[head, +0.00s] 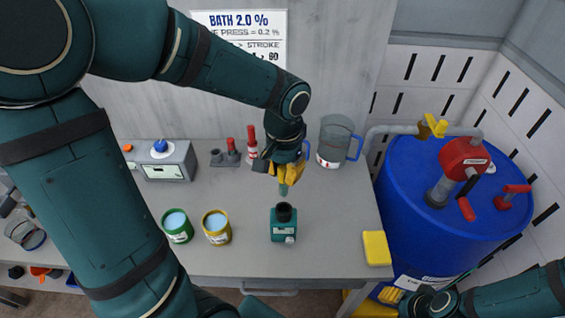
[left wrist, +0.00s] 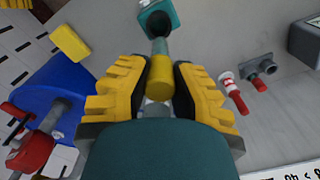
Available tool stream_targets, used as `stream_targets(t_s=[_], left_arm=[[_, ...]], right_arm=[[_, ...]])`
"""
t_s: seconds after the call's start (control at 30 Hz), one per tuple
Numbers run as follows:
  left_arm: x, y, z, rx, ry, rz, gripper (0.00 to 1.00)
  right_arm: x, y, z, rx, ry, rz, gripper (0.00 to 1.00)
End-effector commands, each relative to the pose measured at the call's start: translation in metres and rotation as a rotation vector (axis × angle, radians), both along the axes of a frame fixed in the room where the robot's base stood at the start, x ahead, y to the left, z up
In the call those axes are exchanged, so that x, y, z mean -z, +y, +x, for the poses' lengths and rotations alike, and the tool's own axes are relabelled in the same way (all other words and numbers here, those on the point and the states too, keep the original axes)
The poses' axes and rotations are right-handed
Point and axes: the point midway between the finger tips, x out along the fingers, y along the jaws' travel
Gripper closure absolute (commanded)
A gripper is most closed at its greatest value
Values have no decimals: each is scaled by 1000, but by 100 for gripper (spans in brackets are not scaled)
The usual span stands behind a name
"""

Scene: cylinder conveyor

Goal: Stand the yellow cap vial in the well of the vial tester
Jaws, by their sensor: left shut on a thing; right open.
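The yellow cap vial (left wrist: 160,76) is held in my left gripper (head: 287,176), between the yellow fingers, which also show in the left wrist view (left wrist: 158,84). Its clear greenish body (head: 283,190) points down. The vial tester (head: 284,230) is a small teal box on the bench with a black round well (head: 284,211) on top. The vial hangs just above and behind the well in the head view, with a small gap. In the left wrist view its end overlaps the tester (left wrist: 160,14). My right gripper (head: 392,296) is open, low at the right.
Green (head: 177,226) and yellow (head: 217,228) cups of blue liquid stand left of the tester. A yellow sponge (head: 376,248) lies right, near the blue drum (head: 440,200). A clear jug (head: 335,142), red-capped bottle (head: 252,146) and grey box (head: 165,161) stand at the back.

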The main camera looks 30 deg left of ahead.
Motion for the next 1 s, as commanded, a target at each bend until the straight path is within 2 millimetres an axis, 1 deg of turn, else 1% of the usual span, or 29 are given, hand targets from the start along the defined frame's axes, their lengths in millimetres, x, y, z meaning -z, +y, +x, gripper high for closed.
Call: stream_targets(t_s=[0.13,0.43,0.57,0.77,1.0], left_arm=[[-1,-2,-3,18,0,0,100],[-1,-2,-3,17,-1,0,100],[2,-2,-3,17,-2,0,100],[14,-2,-3,17,-1,0,100],[34,-2,-3,16,-1,0,100]], right_arm=[[1,0,0,0,0,0,53],[1,0,0,-1,0,0,53],[4,0,0,0,0,0,53],[16,1,0,0,0,-2,53],[35,1,0,0,2,-6,53]])
